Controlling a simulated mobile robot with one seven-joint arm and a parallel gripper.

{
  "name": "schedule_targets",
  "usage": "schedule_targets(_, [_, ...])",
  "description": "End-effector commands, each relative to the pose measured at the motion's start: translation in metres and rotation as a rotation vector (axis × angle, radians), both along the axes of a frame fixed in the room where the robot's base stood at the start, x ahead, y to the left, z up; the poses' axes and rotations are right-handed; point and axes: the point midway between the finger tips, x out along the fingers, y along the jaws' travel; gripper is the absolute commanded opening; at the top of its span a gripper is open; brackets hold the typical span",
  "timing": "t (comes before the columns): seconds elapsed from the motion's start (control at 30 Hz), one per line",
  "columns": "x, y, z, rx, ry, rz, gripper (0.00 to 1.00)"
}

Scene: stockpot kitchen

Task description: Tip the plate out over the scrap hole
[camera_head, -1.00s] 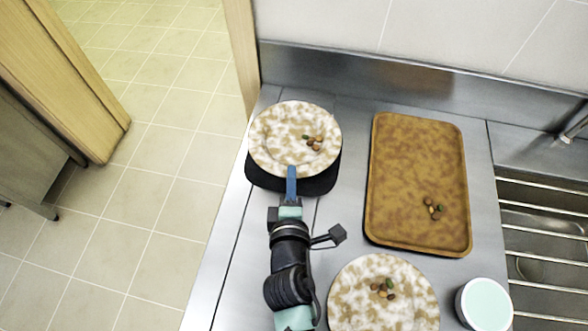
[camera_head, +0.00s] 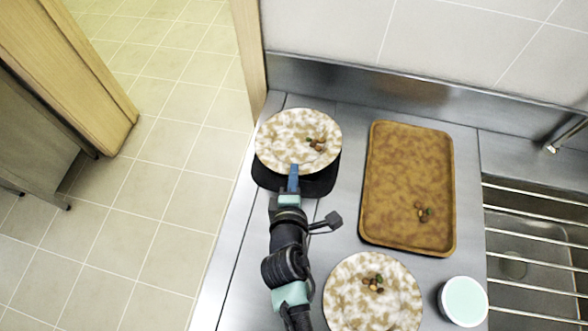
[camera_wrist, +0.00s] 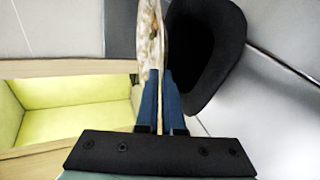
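A speckled white-and-brown plate (camera_head: 285,133) is held out at the far left end of the steel counter, with a few small brown and green scraps (camera_head: 317,145) on it. It looks roughly level in the head view. The black scrap hole (camera_head: 310,186) lies under the plate, which hides most of it. My gripper (camera_head: 293,170) is shut on the plate's near rim with blue fingers. In the wrist view, the plate (camera_wrist: 150,30) is edge-on between the fingertips (camera_wrist: 160,75), apart from the black scrap hole (camera_wrist: 208,45).
A brown tray (camera_head: 405,185) with a few scraps stands to the right. A second speckled plate (camera_head: 345,300) with scraps lies nearer, beside a white-rimmed pale green tub (camera_head: 464,302). A barred sink (camera_head: 530,240) is at right. A steel backsplash (camera_head: 340,85) bounds the back.

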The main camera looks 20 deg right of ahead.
Motion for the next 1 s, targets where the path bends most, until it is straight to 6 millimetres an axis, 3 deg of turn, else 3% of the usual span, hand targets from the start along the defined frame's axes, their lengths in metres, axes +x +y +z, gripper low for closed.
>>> schedule_targets(0.03, [0.001,0.000,0.009,-0.003,0.007,0.002,0.00])
schedule_targets(1.0, [0.005,0.001,0.055,-0.051,0.257,0.001,0.00])
